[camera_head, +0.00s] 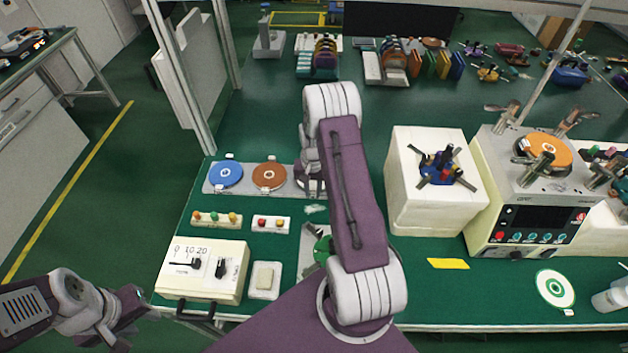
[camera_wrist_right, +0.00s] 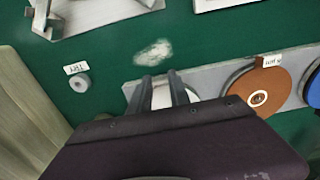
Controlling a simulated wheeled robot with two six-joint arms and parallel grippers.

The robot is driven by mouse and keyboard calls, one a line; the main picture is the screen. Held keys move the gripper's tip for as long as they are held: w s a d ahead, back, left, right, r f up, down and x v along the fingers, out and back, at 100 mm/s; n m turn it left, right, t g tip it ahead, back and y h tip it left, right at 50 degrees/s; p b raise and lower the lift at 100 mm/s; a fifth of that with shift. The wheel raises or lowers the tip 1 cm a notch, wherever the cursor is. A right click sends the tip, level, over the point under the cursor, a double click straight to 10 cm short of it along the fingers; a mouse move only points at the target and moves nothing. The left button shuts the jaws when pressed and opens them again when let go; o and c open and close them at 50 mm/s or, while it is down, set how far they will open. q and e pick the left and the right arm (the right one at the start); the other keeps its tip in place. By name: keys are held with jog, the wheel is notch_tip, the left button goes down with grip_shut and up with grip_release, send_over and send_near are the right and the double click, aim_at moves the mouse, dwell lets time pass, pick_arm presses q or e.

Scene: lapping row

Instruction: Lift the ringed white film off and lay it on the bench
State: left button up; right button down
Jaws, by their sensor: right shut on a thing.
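My right gripper (camera_wrist_right: 164,88) is shut on the edge of a white film (camera_wrist_right: 162,98) at the end of a grey rack (camera_wrist_right: 215,78). The fingers and my wrist cover most of this film, so I cannot tell its ring or whether it touches the rack. In the head view my right arm hides most of that spot. A white disc with a green ring (camera_head: 555,289) lies flat on the bench (camera_head: 440,300) at the right. My left gripper (camera_head: 132,305) hangs off the bench's front left corner, its jaws unclear.
A blue disc (camera_head: 226,174) and a brown disc (camera_head: 269,175) sit on the rack. A white control box (camera_head: 203,270) stands front left. A white block (camera_head: 430,200) and a lapping machine (camera_head: 530,200) stand right. A yellow strip (camera_head: 448,263) lies before them.

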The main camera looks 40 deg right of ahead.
jog(key=shift+w, duration=0.1)
notch_tip(320, 180, up, 10)
dwell(0.4)
